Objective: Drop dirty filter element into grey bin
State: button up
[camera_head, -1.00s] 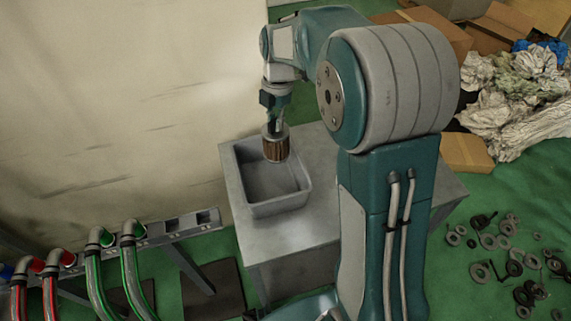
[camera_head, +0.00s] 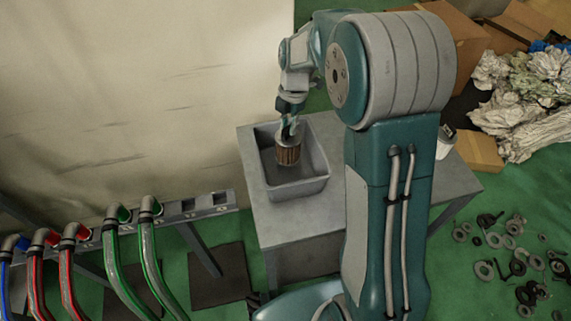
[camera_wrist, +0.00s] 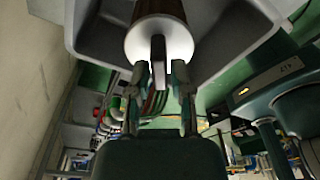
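The dirty filter element (camera_head: 288,151) is a brown pleated cylinder with a pale end cap. In the head view it is upright inside the outline of the grey bin (camera_head: 312,189); I cannot tell whether it touches the floor. My gripper (camera_head: 289,130) is right above it, pointing down. In the wrist view, the white cap and central tab of the filter element (camera_wrist: 158,50) face the camera. The fingers of my gripper (camera_wrist: 160,80) stand on both sides of the tab, with apparent gaps. The bin wall (camera_wrist: 240,45) surrounds the filter in that view.
The bin stands on a grey table (camera_head: 285,222) beside a pale wall (camera_head: 150,90). A rail with coloured hoses (camera_head: 150,250) is at the left. Cardboard boxes (camera_head: 475,152), crumpled sheets (camera_head: 525,100) and scattered metal rings (camera_head: 510,240) lie at the right.

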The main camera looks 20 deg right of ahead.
jog(key=shift+o, duration=0.6)
jog(key=shift+d, duration=0.95)
jog(key=r, duration=0.5)
jog(key=shift+w+a+r, duration=0.2)
jog(key=shift+w+r, duration=0.05)
jog(key=shift+w, duration=0.05)
notch_tip(320, 180, up, 6)
jog(key=d, duration=0.1)
jog(key=shift+w+d+r, duration=0.15)
jog(key=shift+d, duration=0.2)
jog(key=shift+a, duration=0.2)
jog(key=shift+d, duration=0.1)
